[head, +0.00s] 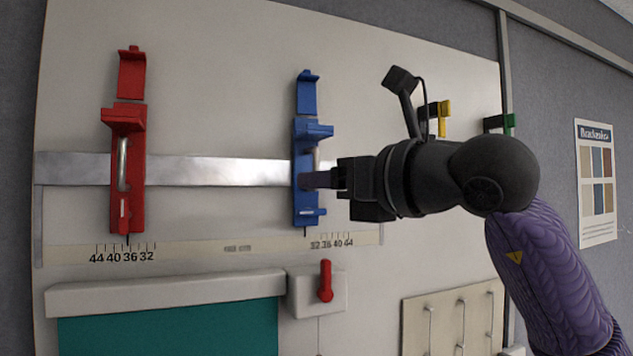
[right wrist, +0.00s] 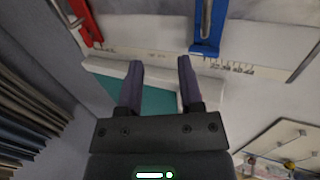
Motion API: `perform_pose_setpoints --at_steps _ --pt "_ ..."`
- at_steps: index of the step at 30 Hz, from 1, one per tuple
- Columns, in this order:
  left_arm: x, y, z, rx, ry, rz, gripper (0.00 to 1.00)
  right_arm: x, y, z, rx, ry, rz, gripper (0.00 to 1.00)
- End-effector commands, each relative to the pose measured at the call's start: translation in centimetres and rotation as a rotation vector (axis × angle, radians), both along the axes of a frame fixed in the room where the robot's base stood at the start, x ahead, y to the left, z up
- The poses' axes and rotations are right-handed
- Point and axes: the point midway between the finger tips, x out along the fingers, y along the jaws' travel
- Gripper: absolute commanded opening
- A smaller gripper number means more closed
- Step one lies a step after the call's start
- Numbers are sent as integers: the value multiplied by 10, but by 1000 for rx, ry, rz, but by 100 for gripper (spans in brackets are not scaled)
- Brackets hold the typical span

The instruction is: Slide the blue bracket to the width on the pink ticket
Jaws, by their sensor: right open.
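The blue bracket (head: 306,135) stands upright on a horizontal metal rail (head: 220,171) on a pale board. Its pointer is just left of the 32 on the right-hand scale (head: 332,243), which reads 32 36 40 44. My right gripper (head: 318,180) is open, its fingers overlapping the bracket's lower part in the head view. In the right wrist view the blue bracket (right wrist: 208,30) lies beyond the right finger, not between the open fingers (right wrist: 160,65). I cannot tell whether they touch. No pink ticket shows. My left gripper is not in view.
A red bracket (head: 124,120) stands on the rail's left, above a mirrored scale. Below are a teal panel (head: 170,328) and a red lever (head: 325,282) on a white box. A hook panel (head: 415,325) is lower right.

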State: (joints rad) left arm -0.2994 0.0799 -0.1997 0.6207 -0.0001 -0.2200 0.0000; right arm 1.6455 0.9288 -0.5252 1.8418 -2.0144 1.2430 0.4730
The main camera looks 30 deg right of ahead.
Motion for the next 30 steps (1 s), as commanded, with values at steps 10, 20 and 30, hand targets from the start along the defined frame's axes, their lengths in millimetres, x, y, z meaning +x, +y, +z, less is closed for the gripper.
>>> perform_pose_setpoints --at_steps 10,20,30 --pt "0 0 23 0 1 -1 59 28 -36 23 -5 8 -195 47" --pt "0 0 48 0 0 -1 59 83 -28 21 -7 3 -193 47" --pt "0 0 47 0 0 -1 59 85 -27 18 -7 1 -191 30"
